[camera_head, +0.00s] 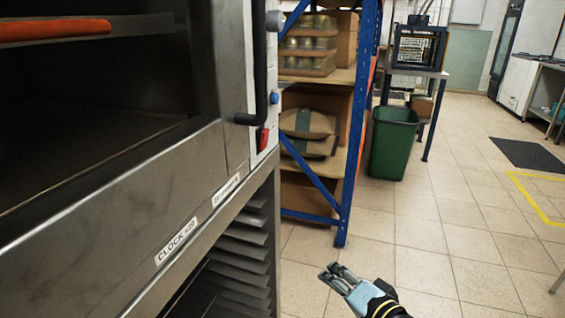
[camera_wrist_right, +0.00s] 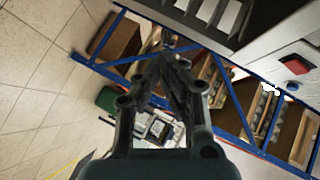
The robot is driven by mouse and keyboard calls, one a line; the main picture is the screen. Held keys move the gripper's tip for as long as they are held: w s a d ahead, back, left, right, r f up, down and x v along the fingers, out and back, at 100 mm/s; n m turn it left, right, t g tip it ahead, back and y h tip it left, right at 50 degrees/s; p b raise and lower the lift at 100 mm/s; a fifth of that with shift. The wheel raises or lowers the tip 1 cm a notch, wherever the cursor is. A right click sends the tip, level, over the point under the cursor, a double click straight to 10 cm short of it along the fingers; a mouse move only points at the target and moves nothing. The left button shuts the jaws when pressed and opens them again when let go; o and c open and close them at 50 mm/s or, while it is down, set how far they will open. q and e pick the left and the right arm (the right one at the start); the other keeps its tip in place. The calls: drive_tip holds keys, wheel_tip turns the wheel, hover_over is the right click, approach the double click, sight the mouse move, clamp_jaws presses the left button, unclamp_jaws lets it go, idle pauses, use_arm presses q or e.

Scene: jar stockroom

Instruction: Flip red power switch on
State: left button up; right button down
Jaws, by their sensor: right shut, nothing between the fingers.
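The red power switch (camera_head: 263,139) sits low on the light side panel of the steel oven, below a blue knob (camera_head: 274,98). In the right wrist view the red switch (camera_wrist_right: 296,65) shows at the right edge, on a pale panel. My right gripper (camera_head: 333,273) is at the bottom of the head view, below and to the right of the switch and apart from it. Its fingers are closed together and empty; they also show in the middle of the right wrist view (camera_wrist_right: 172,60). My left gripper is not in view.
The oven (camera_head: 110,190) fills the left side, with a black door handle (camera_head: 260,75) beside the switch. A blue-framed shelf (camera_head: 345,170) with jars and sacks stands behind. A green bin (camera_head: 392,145) stands farther right.

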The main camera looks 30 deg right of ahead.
drive_tip(key=w+r+m+t, duration=0.2)
drive_tip(key=r+m, duration=0.1)
drive_tip(key=r, duration=0.7)
drive_tip(key=w+r+m+t, duration=0.1)
drive_tip(key=r+m+t, duration=0.2)
drive_tip(key=r, duration=0.8)
drive_tip(key=shift+w+a+r+m+h, duration=0.25)
drive_tip(key=shift+w+m+h, duration=0.05)
drive_tip(key=shift+w+h, duration=0.1)
drive_tip(key=p, duration=0.2)
approach(264, 140)
drive_tip(key=w+d, duration=0.5)
drive_tip(key=d, duration=0.1)
drive_tip(key=shift+w+a+r, duration=0.35)
drive_tip(key=shift+w+a, duration=0.25)
drive_tip(key=shift+w, duration=0.05)
drive_tip(key=shift+w+a+r, duration=0.4)
drive_tip(key=shift+w+a, duration=0.2)
drive_tip(key=shift+w, duration=0.1)
